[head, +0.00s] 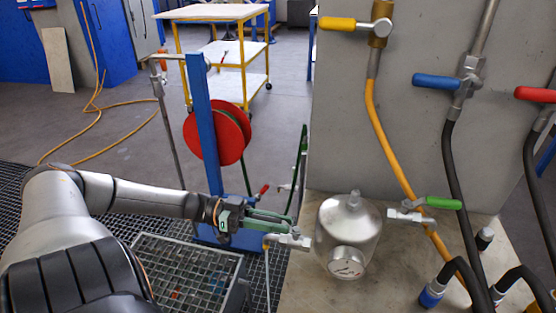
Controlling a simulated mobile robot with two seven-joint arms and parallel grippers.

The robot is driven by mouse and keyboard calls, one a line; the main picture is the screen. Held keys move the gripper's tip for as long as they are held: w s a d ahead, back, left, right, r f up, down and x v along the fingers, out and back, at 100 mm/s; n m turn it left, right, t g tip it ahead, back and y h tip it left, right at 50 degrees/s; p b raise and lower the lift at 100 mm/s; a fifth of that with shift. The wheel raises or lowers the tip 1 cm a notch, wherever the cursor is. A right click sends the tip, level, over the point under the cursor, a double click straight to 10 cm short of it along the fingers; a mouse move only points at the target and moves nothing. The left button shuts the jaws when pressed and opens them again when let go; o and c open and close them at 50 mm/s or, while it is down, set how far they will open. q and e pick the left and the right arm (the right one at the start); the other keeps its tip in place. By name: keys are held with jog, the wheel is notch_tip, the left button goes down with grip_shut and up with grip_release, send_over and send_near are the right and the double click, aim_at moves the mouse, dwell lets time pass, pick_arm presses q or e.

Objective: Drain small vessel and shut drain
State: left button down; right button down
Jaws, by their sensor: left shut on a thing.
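The small vessel (340,222) is a shiny rounded metal tank with a dial gauge (346,262) on its front. It stands on a pale bench top. A metal drain valve (293,240) juts from its left side, and a thin drain pipe (267,272) runs down from it over the grating. My left gripper (278,222) reaches in from the left and is shut at the drain valve, on what looks like its green handle; the fingers hide most of it. A second valve with a green lever (443,203) is on the vessel's right. My right gripper is not in view.
Yellow (337,23), blue (436,82) and red (535,94) valve handles with hoses hang before a grey panel (425,130). A blue post (204,130) with a red hose reel (232,138) stands behind my arm. A grated drain tray (190,275) lies below.

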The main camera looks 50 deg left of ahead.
pick_arm(q)
jog(key=c, duration=0.7)
grip_release()
jog(key=p+v, duration=0.1)
jog(key=v, duration=1.1)
jog(key=shift+s+a, duration=0.1)
jog(key=shift+a, duration=0.15)
